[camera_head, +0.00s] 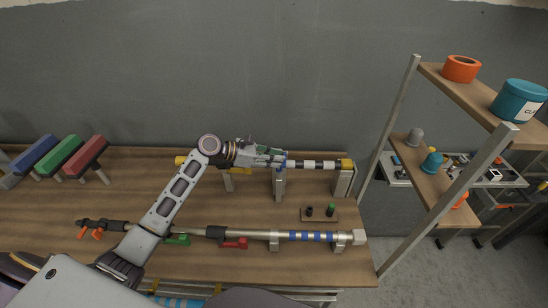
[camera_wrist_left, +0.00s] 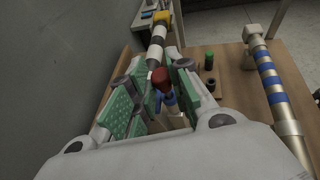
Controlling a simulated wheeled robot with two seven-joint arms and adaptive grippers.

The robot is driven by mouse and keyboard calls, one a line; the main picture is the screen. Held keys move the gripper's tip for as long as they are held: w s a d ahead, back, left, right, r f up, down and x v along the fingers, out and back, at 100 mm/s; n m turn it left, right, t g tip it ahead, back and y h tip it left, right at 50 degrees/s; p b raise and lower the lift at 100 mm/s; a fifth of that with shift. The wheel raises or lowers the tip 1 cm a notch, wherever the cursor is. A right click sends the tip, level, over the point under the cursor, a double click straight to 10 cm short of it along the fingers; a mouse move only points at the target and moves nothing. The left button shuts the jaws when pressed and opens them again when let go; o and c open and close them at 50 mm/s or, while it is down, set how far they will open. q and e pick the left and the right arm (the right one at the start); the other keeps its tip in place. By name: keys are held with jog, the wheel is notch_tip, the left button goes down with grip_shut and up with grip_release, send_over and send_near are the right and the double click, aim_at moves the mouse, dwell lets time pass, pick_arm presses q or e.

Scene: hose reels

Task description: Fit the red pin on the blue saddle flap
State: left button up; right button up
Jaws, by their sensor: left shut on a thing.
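My left gripper (camera_head: 276,158) is over the upper black-and-white pole (camera_head: 318,164), at the post in its middle. In the left wrist view its green-padded fingers (camera_wrist_left: 165,82) are shut on the red pin (camera_wrist_left: 161,76), whose dark red head shows between them. A blue part, likely the blue saddle flap (camera_wrist_left: 170,99), shows just below the pin; in the head view a bit of blue (camera_head: 284,163) shows at the fingertips. I cannot tell whether the pin is seated in the flap, as the fingers hide the contact. My right gripper is out of view.
A small board (camera_head: 309,218) with a black and a green peg lies to the right. A lower pole with blue bands (camera_head: 310,236) runs along the front, with red and green handles. Coloured blocks (camera_head: 62,155) stand at the left. A shelf (camera_head: 448,190) stands off the table's right end.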

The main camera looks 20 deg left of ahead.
pick_arm(q)
jog(key=shift+f, duration=1.05)
jog(key=o, duration=0.9)
jog(key=shift+v, duration=6)
jog(key=shift+s+f, duration=0.1)
